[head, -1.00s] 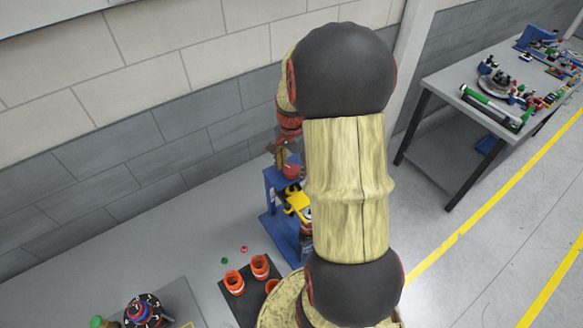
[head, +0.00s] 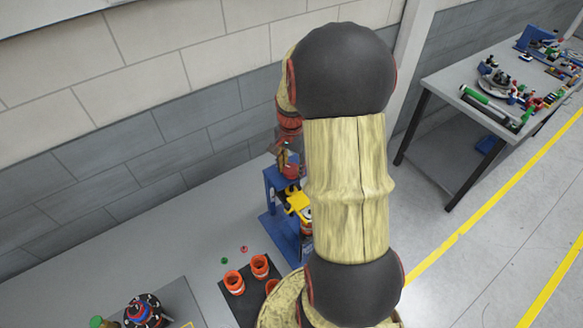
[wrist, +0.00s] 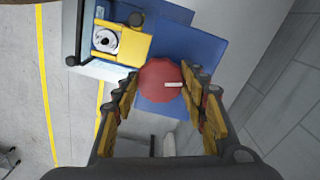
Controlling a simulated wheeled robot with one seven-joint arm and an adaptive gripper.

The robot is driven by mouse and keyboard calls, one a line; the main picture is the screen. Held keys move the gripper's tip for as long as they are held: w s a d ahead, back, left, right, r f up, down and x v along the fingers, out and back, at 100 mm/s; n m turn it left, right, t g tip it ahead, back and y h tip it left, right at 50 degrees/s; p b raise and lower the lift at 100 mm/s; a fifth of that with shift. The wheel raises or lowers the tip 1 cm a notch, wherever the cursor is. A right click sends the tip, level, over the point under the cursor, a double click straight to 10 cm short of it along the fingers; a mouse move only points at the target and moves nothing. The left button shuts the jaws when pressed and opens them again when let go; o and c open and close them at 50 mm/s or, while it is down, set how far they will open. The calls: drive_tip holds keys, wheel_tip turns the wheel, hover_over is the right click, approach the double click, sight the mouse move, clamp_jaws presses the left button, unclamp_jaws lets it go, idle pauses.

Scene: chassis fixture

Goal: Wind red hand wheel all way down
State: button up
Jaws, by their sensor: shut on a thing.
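The red hand wheel (wrist: 160,78) is a scalloped disc with a white mark toward its right side in the wrist view. In the head view the wheel (head: 292,171) is at the top of the blue fixture (head: 270,178). My gripper (wrist: 161,82) has its yellow-padded fingers on either side of the wheel and is shut on its rim. In the head view my gripper (head: 284,158) is just above the wheel, partly hidden by my arm. A yellow part (wrist: 122,43) with a round white-and-dark piece sits on the fixture. The screw beneath the wheel is hidden.
Orange cups (head: 234,282) stand on a dark mat (head: 243,305) beside the fixture. A wall (head: 150,150) is close behind my gripper. A dark round item (head: 145,309) is at lower left. A workbench (head: 445,85) with many parts stands at right.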

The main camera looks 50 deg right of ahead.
drive_tip(key=m, duration=0.5)
drive_tip(key=shift+c, duration=0.2)
drive_tip(key=m, duration=0.5)
drive_tip(key=shift+m, duration=0.3)
drive_tip(key=m, duration=0.4)
drive_tip(key=shift+m, duration=1.3)
drive_tip(key=m, duration=0.3)
drive_tip(key=o, duration=1.1)
